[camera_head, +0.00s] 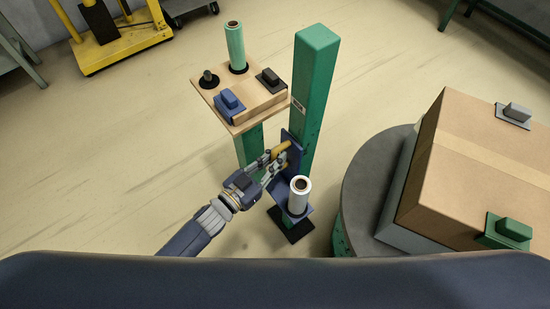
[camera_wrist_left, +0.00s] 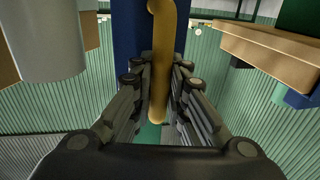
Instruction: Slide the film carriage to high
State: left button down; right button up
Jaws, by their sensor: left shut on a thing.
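The film carriage (camera_head: 291,152) is a dark blue plate with a yellow handle, on the side of a tall green mast (camera_head: 314,85). A white film roll (camera_head: 299,197) stands upright on the carriage's lower shelf. My left gripper (camera_head: 272,162) is shut on the yellow handle. In the left wrist view the handle (camera_wrist_left: 159,75) runs upright between the fingers (camera_wrist_left: 158,100), with the blue plate (camera_wrist_left: 130,45) behind it. The carriage sits low on the mast, and the mast's top stands well above it. My right gripper is not in view.
A small wooden-topped stand (camera_head: 239,112) with a green roll (camera_head: 235,45) and several small parts is left of the mast. A large cardboard box (camera_head: 475,165) sits on a round grey turntable (camera_head: 365,190) at right. A yellow lift (camera_head: 112,45) is far back.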

pick_arm(q)
notch_tip(320, 180, up, 12)
jog(key=p, duration=0.9)
jog(key=shift+w, duration=0.15)
jog(key=c, duration=1.6)
grip_release()
jog(key=shift+s+a, duration=0.1)
jog(key=shift+s, duration=0.1)
jog(key=shift+f, duration=0.1)
jog(key=v, duration=1.2)
jog(key=shift+f, duration=0.1)
